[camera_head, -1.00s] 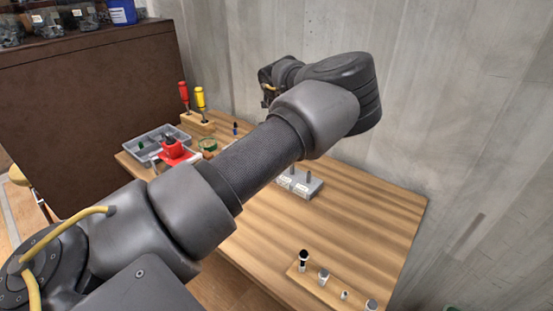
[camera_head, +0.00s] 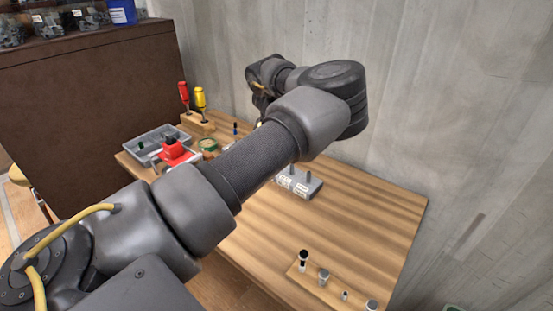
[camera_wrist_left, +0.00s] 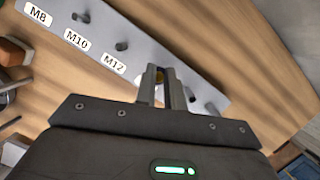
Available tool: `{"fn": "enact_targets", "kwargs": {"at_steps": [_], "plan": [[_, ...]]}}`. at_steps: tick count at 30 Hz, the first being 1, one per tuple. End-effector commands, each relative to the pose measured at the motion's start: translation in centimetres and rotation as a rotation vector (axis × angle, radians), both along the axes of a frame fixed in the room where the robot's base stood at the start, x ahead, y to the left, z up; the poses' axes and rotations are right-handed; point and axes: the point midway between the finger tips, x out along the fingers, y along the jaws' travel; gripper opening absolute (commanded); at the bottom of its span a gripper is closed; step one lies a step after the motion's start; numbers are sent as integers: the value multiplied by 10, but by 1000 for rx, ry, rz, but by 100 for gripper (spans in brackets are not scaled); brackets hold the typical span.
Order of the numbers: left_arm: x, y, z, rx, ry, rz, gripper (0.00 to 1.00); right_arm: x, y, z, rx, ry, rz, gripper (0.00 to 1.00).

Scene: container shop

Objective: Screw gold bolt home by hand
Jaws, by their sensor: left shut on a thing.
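I cannot tell whether the bolt touches the block. Dark pegs stand up from the block. In the head view the grey block (camera_head: 312,185) sits on the wooden table, partly covered by my left arm, and the fingertips are not clear. My right gripper is not in view.
The wooden table (camera_head: 380,210) has a clear right side. A wooden rack (camera_head: 312,286) with several bolts lies at its front edge. At the left are a grey tray (camera_head: 158,134), a red item (camera_head: 173,152) and two screwdrivers (camera_head: 200,100) in a stand. A concrete wall stands behind.

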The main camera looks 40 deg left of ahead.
Motion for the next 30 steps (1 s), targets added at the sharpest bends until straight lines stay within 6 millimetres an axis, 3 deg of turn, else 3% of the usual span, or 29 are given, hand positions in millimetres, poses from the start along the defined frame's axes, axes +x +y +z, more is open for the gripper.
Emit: {"fn": "enact_targets", "kwargs": {"at_steps": [4,5,10,20,30], "plan": [[0,1,0,1,0,-45,0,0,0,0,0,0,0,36],[0,0,0,0,0,-42,14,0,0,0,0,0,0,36],[0,0,0,1,0,-40,36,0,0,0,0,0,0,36],[0,0,2,1,0,-37,36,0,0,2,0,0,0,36],[0,0,35,1,0,-37,36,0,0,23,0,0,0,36]]}}
